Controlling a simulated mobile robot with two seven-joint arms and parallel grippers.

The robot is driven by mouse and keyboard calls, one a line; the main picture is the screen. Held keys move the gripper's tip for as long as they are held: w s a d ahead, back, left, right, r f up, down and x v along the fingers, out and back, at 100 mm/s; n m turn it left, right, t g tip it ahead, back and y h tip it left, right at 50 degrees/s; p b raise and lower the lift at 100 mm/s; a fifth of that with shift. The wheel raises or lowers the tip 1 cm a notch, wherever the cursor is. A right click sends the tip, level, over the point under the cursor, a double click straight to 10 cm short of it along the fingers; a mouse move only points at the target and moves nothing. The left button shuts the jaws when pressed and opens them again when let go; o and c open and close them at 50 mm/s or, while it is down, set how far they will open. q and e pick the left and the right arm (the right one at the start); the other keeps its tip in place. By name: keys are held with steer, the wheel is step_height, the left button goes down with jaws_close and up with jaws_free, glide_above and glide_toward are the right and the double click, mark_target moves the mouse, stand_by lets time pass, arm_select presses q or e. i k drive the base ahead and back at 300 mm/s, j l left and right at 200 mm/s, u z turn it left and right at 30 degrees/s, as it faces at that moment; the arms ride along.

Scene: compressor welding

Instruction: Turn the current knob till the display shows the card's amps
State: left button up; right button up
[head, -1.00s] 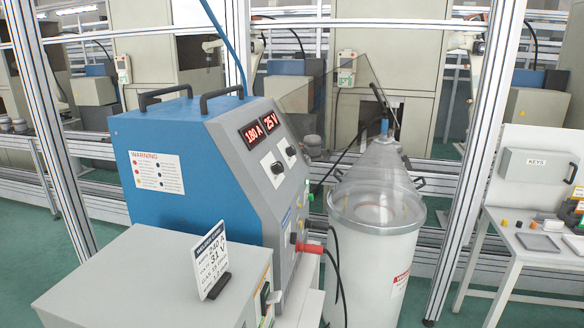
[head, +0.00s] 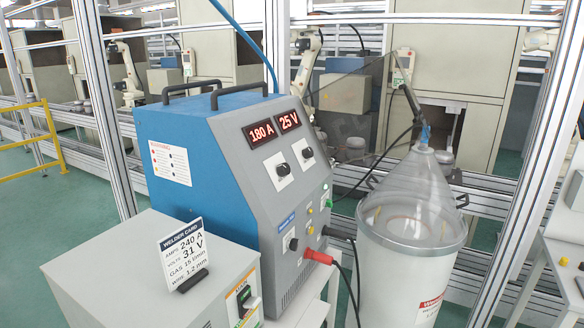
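The blue and grey welder (head: 215,150) stands in the middle of the head view. Its left red display (head: 262,132) reads 180 A and its right red display (head: 289,121) reads 25 V. A black knob (head: 283,169) sits below the amps display, and another black knob (head: 307,153) sits below the volts display. Neither gripper shows in the head view.
The grey cabinet (head: 120,262) stands in front of the welder. A white drum (head: 400,270) with a clear cone stands to its right. Black cables and a red connector (head: 318,257) stick out from the welder front. Metal frame posts and a yellow railing (head: 35,140) stand behind.

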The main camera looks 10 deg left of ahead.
mark_target(283, 170)
steer(key=i+l+u, duration=0.25)
steer(key=l, duration=0.35)
steer(key=i+l+u, duration=0.1)
steer(key=i+l, duration=0.15)
steer(key=i+l+u, duration=0.1)
steer(key=l, duration=0.35)
steer(key=i+l+u, duration=0.15)
steer(key=l, duration=0.2)
steer(key=i+l+u, duration=0.1)
steer(key=l, duration=0.3)
steer(key=i+j, duration=0.05)
